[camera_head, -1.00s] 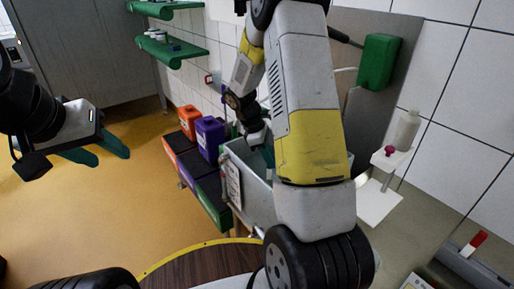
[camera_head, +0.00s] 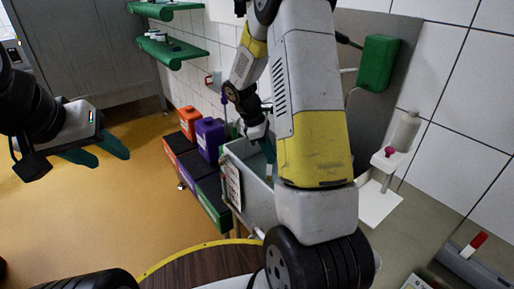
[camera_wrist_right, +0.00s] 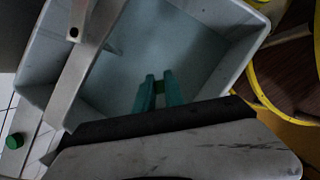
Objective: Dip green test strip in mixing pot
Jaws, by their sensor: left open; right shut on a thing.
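My right gripper (camera_head: 268,150) is over a light grey rectangular tub (camera_head: 232,190), mostly hidden behind my right arm in the head view. In the right wrist view its green fingers (camera_wrist_right: 159,82) point down toward the inside of the tub (camera_wrist_right: 205,20), close together with a narrow gap between the tips. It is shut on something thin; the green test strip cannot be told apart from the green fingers. I cannot tell whether this tub is the mixing pot. My left gripper (camera_head: 112,160) is open and empty, over the floor at the left.
Orange (camera_head: 188,118) and purple (camera_head: 210,135) containers stand on a dark rack left of the tub. Green shelves (camera_head: 172,50) hang on the wall. A white bottle stand (camera_head: 388,160) is at the right. A round wooden top (camera_head: 200,268) is in front.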

